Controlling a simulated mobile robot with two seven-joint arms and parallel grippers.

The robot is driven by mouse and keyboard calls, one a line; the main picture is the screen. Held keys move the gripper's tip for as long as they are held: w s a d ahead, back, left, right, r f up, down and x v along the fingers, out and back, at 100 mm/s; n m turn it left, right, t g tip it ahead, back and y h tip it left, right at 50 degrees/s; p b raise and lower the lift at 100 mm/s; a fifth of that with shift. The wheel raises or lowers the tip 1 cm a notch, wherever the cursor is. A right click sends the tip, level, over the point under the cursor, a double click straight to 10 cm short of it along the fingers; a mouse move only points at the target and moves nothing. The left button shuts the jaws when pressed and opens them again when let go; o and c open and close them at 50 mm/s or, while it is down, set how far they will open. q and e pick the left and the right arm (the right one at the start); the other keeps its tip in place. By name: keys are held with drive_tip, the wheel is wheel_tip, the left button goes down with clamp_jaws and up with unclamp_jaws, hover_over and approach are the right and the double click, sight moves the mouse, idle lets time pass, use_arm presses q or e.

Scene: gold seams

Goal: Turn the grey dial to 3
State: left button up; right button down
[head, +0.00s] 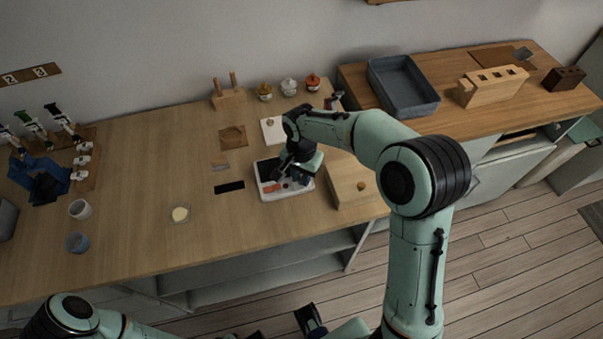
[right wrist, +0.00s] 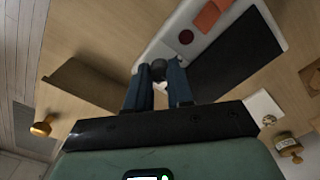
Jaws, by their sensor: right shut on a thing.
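The white panel (head: 268,193) lies on the wooden counter, with a dark screen, an orange patch and a red button on it. The right wrist view shows the panel (right wrist: 142,60) up close. There the grey dial (right wrist: 158,69) stands between the two fingertips of my right gripper (right wrist: 158,82), which is shut on it. In the head view my right gripper (head: 285,176) is over the panel and hides the dial. The dial's marks and setting cannot be read. Part of what seems to be my left gripper (head: 310,319) shows at the bottom edge, away from the counter.
A wooden block with a knob (head: 352,187) stands right of the panel. A white square plate (head: 272,131) and several small lidded pots (head: 289,87) lie behind it. A black strip (head: 229,187) is to the left. The counter's middle left is mostly clear.

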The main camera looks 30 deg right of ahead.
sight(301, 179)
drive_tip(key=m+p, duration=0.1)
drive_tip(key=m, duration=0.4)
drive_tip(key=shift+r+m, duration=0.1)
drive_tip(key=shift+m, duration=0.2)
use_arm(q)
drive_tip(key=r+p, duration=0.1)
drive_tip(key=w+r+p, duration=0.1)
drive_tip(key=r, duration=0.1)
drive_tip(key=shift+w+r, duration=0.1)
drive_tip(key=shift+w, duration=0.05)
use_arm(e)
drive_tip(key=m, duration=0.5)
drive_tip(key=shift+m, duration=0.4)
drive_tip(key=c, duration=1)
unclamp_jaws()
use_arm(q)
drive_tip(key=shift+w+r+p, duration=0.25)
drive_tip(key=shift+r+p, duration=0.15)
drive_tip(key=shift+r, duration=0.15)
drive_tip(key=shift+w+r+p, duration=0.25)
drive_tip(key=shift+r+p, duration=0.15)
drive_tip(key=shift+r, duration=0.1)
use_arm(e)
wheel_tip(301, 179, up, 13)
drive_tip(key=shift+r, duration=0.15)
